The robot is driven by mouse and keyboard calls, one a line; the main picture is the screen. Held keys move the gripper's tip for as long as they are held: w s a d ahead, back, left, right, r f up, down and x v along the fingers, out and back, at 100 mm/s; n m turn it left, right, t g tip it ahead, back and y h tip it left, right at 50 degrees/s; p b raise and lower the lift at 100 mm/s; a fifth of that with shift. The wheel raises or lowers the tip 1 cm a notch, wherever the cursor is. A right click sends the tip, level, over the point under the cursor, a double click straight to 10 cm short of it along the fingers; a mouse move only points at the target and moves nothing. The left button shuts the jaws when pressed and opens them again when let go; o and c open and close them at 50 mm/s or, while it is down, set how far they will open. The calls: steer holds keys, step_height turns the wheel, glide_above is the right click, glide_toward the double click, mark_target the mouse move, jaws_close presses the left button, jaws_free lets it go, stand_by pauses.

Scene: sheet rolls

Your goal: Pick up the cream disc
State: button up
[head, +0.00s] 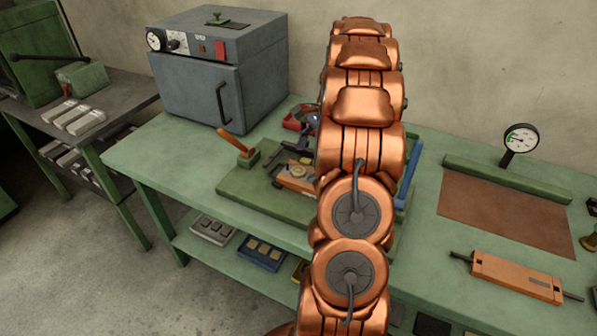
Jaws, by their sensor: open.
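A small cream disc (297,171) appears to lie on an orange block (293,183) on the green board in the middle of the bench. My copper arm stands in front and hides the right part of this area. My gripper (288,160) shows only in part as dark fingers just left of the arm, close above and behind the disc. It is open, and I see nothing held in it. I cannot tell whether a finger touches the disc.
The green board (236,188) carries an orange-handled lever (236,143). A red tray (294,122) lies behind it. A grey oven (225,80) stands at the back left. A brown sheet (505,208), a gauge (519,140) and an orange roller tool (515,277) are at right.

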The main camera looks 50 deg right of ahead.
mark_target(300, 170)
steer(key=x, duration=0.1)
steer(key=p+x, duration=0.1)
steer(key=x, duration=0.2)
steer(key=shift+w+a+p, duration=0.3)
steer(key=shift+w+a, duration=0.05)
steer(key=shift+w, duration=0.05)
steer(key=shift+a+f, duration=0.15)
steer(key=shift+f, duration=0.25)
steer(key=c, duration=1.1)
